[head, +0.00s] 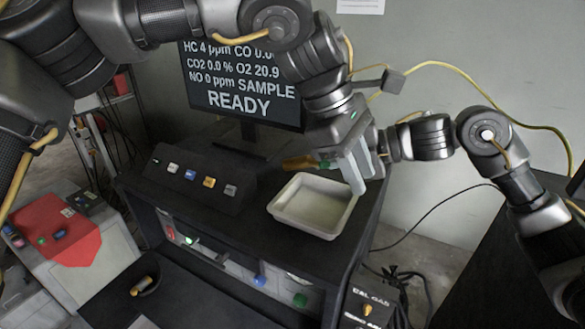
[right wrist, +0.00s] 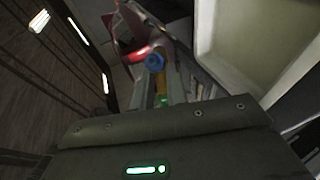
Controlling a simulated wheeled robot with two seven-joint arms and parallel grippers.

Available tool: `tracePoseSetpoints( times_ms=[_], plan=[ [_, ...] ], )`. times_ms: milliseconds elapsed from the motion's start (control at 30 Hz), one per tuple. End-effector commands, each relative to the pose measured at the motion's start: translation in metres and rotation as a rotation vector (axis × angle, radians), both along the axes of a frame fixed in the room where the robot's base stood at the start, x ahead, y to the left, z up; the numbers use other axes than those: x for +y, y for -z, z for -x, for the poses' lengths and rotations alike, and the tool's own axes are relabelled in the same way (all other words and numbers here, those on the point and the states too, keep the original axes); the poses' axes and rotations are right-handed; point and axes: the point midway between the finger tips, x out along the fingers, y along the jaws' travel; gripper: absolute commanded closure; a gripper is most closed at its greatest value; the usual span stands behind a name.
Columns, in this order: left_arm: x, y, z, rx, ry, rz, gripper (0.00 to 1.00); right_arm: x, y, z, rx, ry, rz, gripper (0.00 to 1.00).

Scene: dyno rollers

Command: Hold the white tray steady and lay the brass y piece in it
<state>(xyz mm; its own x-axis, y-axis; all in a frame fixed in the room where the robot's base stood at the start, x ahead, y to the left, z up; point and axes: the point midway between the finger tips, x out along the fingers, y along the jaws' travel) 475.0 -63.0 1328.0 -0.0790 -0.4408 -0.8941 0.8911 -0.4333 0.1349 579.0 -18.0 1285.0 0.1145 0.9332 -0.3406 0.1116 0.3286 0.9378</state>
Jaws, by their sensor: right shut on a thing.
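The white tray (head: 283,213) sits on the dark console top, empty as far as I see; its pale wall also fills the upper right of the right wrist view (right wrist: 205,45). My left gripper (head: 364,178) is at the tray's far right corner, its pale fingers apart, one reaching down by the rim. I cannot tell if it touches. My right gripper (head: 316,163) is shut on the brass y piece (head: 297,163), holding it above the tray's far rim. In the right wrist view, a brass-coloured part (right wrist: 161,88) shows between the fingers; its full shape is hidden.
A monitor (head: 245,95) stands behind the console. A sloped button panel (head: 195,183) is left of the tray. A red mat (head: 55,232) with small parts lies on a grey box at far left. A dark lower shelf (head: 190,300) is in front. Yellow cables hang behind the arms.

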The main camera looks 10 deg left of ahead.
Motion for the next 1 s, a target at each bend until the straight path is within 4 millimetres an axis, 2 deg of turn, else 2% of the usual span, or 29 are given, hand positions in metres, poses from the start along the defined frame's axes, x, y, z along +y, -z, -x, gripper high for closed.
tracePoseSetpoints(
  times_ms=[33, 133, 200, 333, 433, 667, 767, 1000],
  plan=[
    [0.020, 0.009, -0.006, -0.044, -0.021, -0.094, 0.71, 0.000, -0.001, 0.000, -0.001, 0.000, -0.001, 1.00],
    [0.057, 0.021, -0.017, -0.103, -0.061, -0.241, 0.71, 0.000, -0.001, 0.000, -0.001, 0.000, -0.001, 1.00],
    [0.077, 0.024, -0.022, -0.130, -0.081, -0.315, 0.71, 0.000, -0.001, 0.000, 0.000, 0.000, -0.001, 1.00],
    [0.099, 0.025, -0.027, -0.157, -0.106, -0.393, 0.71, 0.000, -0.001, 0.000, 0.000, 0.000, -0.001, 1.00],
    [0.106, 0.026, -0.029, -0.164, -0.113, -0.414, 0.71, 0.000, -0.001, 0.000, 0.000, 0.000, -0.001, 1.00],
    [0.107, 0.034, -0.030, -0.162, -0.114, -0.418, 0.71, 0.000, -0.001, 0.000, -0.001, 0.000, -0.001, 1.00],
    [0.106, 0.047, -0.031, -0.160, -0.112, -0.418, 0.71, 0.000, -0.001, 0.000, -0.001, 0.000, -0.001, 1.00],
    [0.104, 0.092, -0.035, -0.159, -0.113, -0.416, 0.71, 0.000, -0.001, 0.000, 0.000, 0.000, -0.001, 1.00]
  ],
)
